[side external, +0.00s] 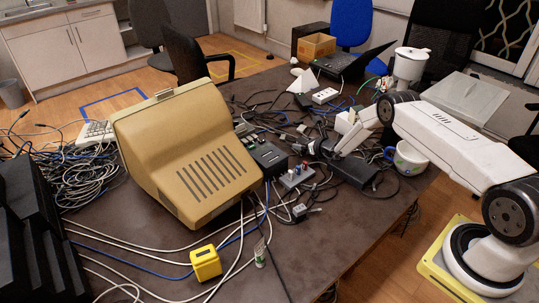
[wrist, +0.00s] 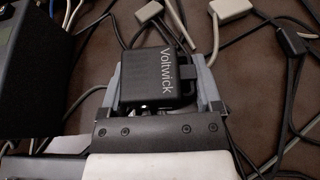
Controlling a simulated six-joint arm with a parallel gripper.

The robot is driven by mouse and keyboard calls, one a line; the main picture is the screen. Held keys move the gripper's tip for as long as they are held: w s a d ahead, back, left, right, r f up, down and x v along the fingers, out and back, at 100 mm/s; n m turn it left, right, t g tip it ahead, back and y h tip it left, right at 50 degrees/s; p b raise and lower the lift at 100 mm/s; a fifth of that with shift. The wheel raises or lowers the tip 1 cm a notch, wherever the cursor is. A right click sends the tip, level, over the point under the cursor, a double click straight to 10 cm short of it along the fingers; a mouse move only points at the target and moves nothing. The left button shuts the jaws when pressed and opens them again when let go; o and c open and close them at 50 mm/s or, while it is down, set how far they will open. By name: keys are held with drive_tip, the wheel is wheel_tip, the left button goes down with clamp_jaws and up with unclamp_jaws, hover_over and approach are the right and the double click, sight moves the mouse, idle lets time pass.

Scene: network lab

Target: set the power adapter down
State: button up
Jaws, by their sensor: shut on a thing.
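The power adapter (wrist: 152,78) is a black block with "Voltwick" in pale letters, seen in the wrist view. It sits between the two grey fingers of my gripper (wrist: 159,75), which is shut on it. A cord seems to run from its far side. In the side external view my gripper (side external: 325,149) is low over the cluttered middle of the table, among dark cables. The adapter is hard to pick out there, and I cannot tell whether it touches the table.
A black box (side external: 356,172) and a mug (side external: 410,160) stand close to my gripper.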

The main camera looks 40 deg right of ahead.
drive_tip(key=shift+f, duration=0.15)
drive_tip(key=o, duration=1.2)
drive_tip(key=shift+v, duration=6)
